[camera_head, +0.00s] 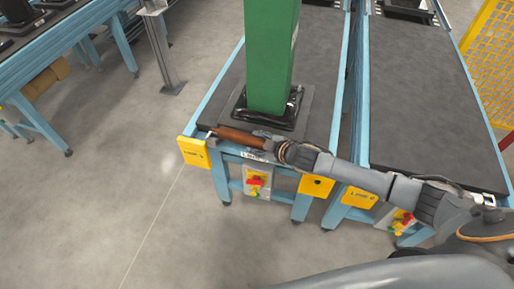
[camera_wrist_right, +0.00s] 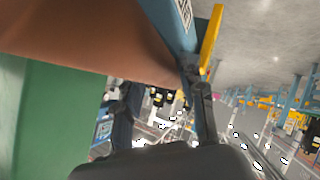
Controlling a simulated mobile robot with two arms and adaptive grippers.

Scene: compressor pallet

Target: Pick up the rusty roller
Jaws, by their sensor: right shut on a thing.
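The rusty roller (camera_head: 238,138) is a reddish-brown bar lying lengthwise along the front edge of the left conveyor table, in front of the green column. My right gripper (camera_head: 266,142) reaches in from the right and is shut on the roller's right end. In the right wrist view the roller (camera_wrist_right: 90,35) fills the upper left, and its end lies at the two dark fingers of my right gripper (camera_wrist_right: 163,95). I cannot tell whether the roller is clear of the table. My left gripper is not in view.
The green column (camera_head: 270,55) stands on a black base on the left conveyor table (camera_head: 322,75), close behind the roller. A second dark table (camera_head: 425,100) is alongside on the right. Yellow end plates (camera_head: 194,152) and switch boxes (camera_head: 257,183) are on the table fronts.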

